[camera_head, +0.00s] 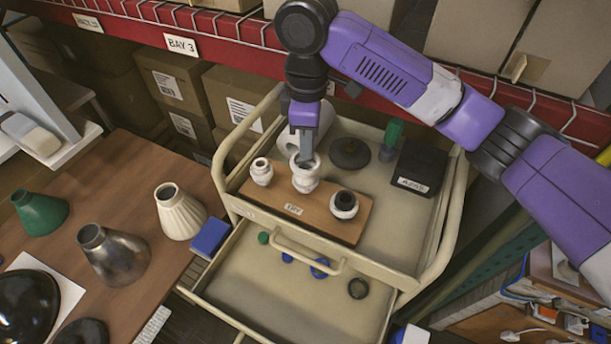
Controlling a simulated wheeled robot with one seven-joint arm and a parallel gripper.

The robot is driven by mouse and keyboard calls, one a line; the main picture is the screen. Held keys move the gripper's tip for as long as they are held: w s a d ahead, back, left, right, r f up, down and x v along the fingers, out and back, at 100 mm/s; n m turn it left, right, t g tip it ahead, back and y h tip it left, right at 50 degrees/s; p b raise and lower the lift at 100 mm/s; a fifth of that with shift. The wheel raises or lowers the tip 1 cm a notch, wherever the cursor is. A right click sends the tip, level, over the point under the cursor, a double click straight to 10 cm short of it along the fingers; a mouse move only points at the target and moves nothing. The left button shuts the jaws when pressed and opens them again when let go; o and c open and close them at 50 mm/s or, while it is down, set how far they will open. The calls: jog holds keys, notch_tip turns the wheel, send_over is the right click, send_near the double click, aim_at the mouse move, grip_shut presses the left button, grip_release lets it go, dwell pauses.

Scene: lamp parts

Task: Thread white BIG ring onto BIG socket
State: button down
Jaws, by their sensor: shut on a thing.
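A wooden board (318,209) with a small label lies on the top of the cream cart and bears several white socket-like parts. My gripper (305,156) points straight down over the middle one. It is shut on a white ring (294,162) at the top of a white socket (306,185). Ring and socket look alike in colour, and I cannot tell whether the ring is around the socket or only against its top. A smaller white socket (262,173) stands to the left. A white part with a dark opening (344,206) stands to the right.
The cart's open drawer (285,300) holds blue rings, a dark ring (357,288) and a small green part. A black box (419,168), a dark disc (349,153) and a green bottle (391,140) stand behind the board. Lampshades stand on the left table (150,170).

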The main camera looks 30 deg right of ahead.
jog(key=shift+f, duration=0.65)
jog(key=shift+f, duration=0.2)
dwell(2.6)
jog(key=shift+s, duration=0.1)
